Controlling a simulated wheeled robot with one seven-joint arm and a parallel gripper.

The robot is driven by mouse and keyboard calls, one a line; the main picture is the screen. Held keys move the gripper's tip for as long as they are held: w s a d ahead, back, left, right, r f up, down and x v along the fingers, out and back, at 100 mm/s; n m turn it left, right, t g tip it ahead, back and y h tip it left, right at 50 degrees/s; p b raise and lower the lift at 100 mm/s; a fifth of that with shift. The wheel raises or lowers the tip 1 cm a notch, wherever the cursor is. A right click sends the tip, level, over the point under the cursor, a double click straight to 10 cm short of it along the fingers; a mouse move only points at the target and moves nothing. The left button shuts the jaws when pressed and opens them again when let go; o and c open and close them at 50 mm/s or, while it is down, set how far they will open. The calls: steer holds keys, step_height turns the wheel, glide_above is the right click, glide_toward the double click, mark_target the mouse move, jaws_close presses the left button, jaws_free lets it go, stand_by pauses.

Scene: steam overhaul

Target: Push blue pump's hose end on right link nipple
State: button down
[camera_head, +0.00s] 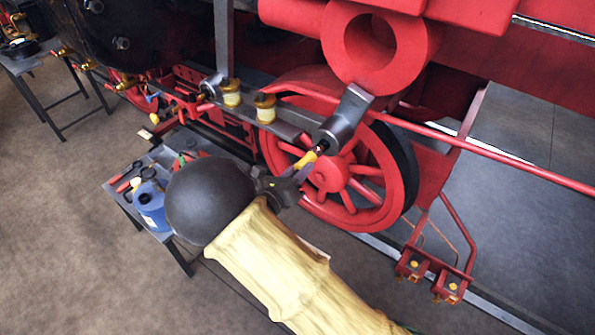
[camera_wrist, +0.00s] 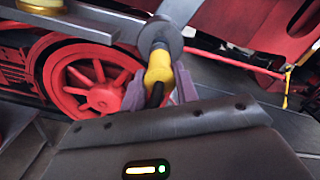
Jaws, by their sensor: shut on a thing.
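My gripper (camera_head: 300,168) is shut on a yellow hose end (camera_head: 306,160). In the wrist view the hose end (camera_wrist: 158,68) sits between the fingers (camera_wrist: 158,92), with a black hose showing below it. Its tip is at the lower end of a grey link (camera_head: 343,122), which also shows in the wrist view (camera_wrist: 161,36). The nipple is hidden there, and I cannot tell whether the hose end is on it or only in front of it. A blue container (camera_head: 151,206), apparently the blue pump, stands on a small table. The hose's run to it is hidden.
A red spoked wheel (camera_head: 330,176) and a red rod (camera_head: 480,158) are close around my gripper. Two yellow-and-white cups (camera_head: 265,109) stand on the grey bar to the left. The small table (camera_head: 118,187) holds several tools. Open floor lies in front.

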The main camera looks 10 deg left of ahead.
steer(key=shift+w+d, duration=0.2)
steer(key=shift+w, duration=0.15)
steer(key=shift+w+d, duration=0.1)
steer(key=shift+w, duration=0.1)
steer(key=c, duration=1)
jaws_free()
steer(key=shift+o, duration=0.2)
steer(key=shift+s, duration=0.1)
steer(key=shift+s+a+f, duration=0.1)
steer(key=shift+s+a, duration=0.1)
steer(key=shift+s, duration=0.05)
steer(key=b+v, duration=0.6)
steer(key=v, duration=1)
steer(key=shift+s, duration=0.35)
